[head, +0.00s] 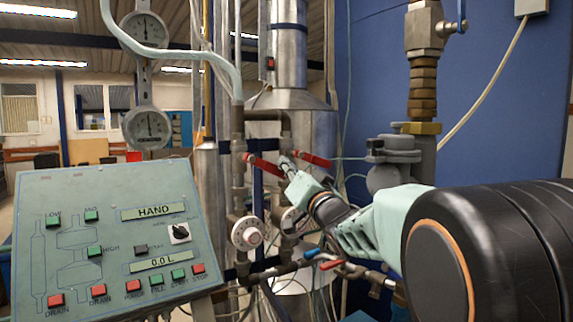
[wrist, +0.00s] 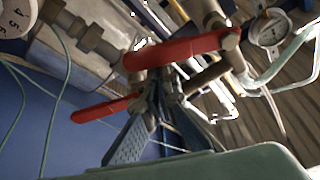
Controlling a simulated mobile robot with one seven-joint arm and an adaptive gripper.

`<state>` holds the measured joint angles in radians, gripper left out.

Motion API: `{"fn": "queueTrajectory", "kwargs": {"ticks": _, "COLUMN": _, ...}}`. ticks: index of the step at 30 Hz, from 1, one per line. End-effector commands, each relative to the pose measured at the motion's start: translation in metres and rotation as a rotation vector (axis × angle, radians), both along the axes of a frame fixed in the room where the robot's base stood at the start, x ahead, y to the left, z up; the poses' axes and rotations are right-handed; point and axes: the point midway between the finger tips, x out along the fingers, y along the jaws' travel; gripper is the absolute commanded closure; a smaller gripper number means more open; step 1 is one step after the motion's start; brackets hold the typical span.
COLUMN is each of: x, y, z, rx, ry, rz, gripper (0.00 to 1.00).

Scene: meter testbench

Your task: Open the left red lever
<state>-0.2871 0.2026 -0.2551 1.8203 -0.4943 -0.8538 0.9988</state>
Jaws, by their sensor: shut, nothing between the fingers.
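The left red lever (head: 262,165) slants down to the right from its valve on the left pipe in the head view. The right red lever (head: 312,159) is beside it, past my gripper. My gripper (head: 287,163) is shut and empty, its tip between the two levers, close to the left lever's free end. In the wrist view, the larger red lever (wrist: 180,50), on the gauge side, appears to be the left one, and the other red lever (wrist: 103,108) the right one. My fingertips (wrist: 168,88) meet just below the larger lever; contact cannot be told.
A control panel (head: 110,240) stands at the front left. Two round gauges (head: 147,127) are behind it. White round dials (head: 247,233) and small blue and red handles (head: 331,265) are below the levers. A thick brass-fitted pipe (head: 423,80) rises on the right.

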Motion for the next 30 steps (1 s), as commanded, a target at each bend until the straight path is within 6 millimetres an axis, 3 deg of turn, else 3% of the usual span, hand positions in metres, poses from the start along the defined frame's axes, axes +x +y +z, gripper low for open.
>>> {"fn": "queueTrajectory", "kwargs": {"ticks": 20, "x": -0.001, "y": 0.002, "z": -0.011, "rx": 0.086, "ry": 0.061, "rz": 0.001, "gripper": 1.00}}
{"fn": "queueTrajectory", "kwargs": {"ticks": 30, "x": -0.006, "y": 0.009, "z": -0.029, "rx": 0.253, "ry": 0.174, "rz": 0.002, "gripper": 1.00}}
